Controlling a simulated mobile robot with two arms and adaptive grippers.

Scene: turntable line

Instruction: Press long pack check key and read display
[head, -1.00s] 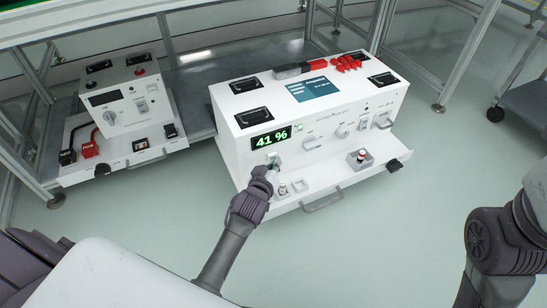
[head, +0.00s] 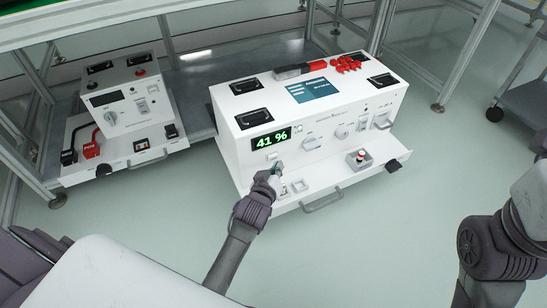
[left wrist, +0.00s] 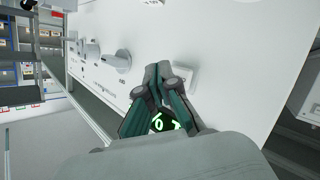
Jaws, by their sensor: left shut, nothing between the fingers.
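The white pack tester (head: 340,110) stands on the floor area before me. Its black display (head: 271,139) reads "41 %" in green. A small pale key (head: 272,155) sits just below the display. My left gripper (head: 277,168) is shut and empty, in front of the panel just below that key. In the left wrist view the closed fingertips (left wrist: 160,70) are beside a white raised key (left wrist: 184,76); I cannot tell whether they touch it. Green digits of the display (left wrist: 164,122) show between the fingers, partly hidden. My right gripper is not in view; only part of that arm shows.
The tester's front ledge holds a red-topped post (head: 360,155) and a handle (head: 322,202). Metal frame legs (head: 462,55) stand behind.

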